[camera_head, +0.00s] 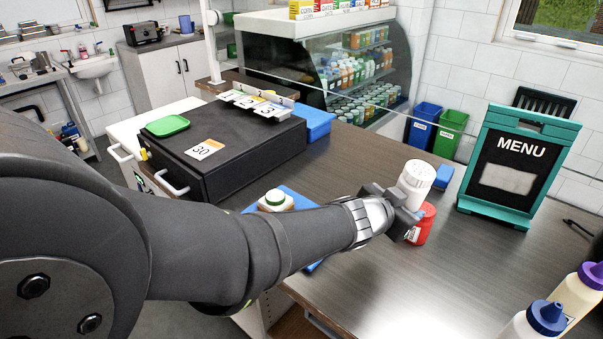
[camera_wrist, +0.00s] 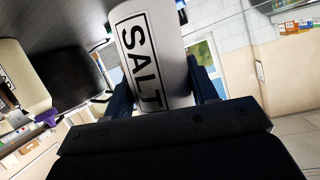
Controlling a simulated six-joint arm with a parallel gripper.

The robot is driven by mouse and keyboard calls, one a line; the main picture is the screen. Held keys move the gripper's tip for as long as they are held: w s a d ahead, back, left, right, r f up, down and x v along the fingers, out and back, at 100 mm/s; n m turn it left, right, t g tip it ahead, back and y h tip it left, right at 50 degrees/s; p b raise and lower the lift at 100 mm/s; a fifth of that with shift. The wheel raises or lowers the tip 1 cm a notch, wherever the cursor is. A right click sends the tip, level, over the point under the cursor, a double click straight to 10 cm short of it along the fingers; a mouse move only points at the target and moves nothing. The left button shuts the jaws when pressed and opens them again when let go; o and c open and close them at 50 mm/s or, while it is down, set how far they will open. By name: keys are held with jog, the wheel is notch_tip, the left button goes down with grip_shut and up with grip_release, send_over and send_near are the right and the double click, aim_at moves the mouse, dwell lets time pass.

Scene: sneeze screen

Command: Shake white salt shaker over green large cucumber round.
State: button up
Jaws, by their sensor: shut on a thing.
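The white salt shaker (camera_head: 416,180) is in my gripper (camera_head: 404,205), above the counter at the middle right. In the wrist view the shaker (camera_wrist: 158,55), with its SALT label, sits between the two fingers of my gripper (camera_wrist: 165,85), which are shut on it. In the head view its holed cap faces up and it looks close to upright.
A red shaker (camera_head: 424,222) stands just behind my gripper. The teal MENU stand (camera_head: 517,165) is to the right, squeeze bottles (camera_head: 578,295) at the lower right. A black box (camera_head: 215,150) with a green lid on it stands at the left.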

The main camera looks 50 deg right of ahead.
jog(key=w+d+m+t, duration=0.1)
jog(key=w+m+t, duration=0.25)
jog(key=w, duration=2.65)
jog(key=w+a+f+m+h, duration=0.1)
jog(key=w+a+f, duration=0.1)
jog(key=w, duration=0.3)
jog(key=w+a+f+m, duration=0.1)
jog(key=w+a, duration=0.2)
jog(key=w, duration=0.1)
notch_tip(320, 180, up, 7)
jog(key=m+h, duration=0.6)
jog(key=m, duration=1.2)
jog(key=shift+s+t+h, duration=0.3)
jog(key=shift+s+t, duration=0.05)
jog(key=shift+s, duration=0.05)
jog(key=shift+d+r, duration=0.1)
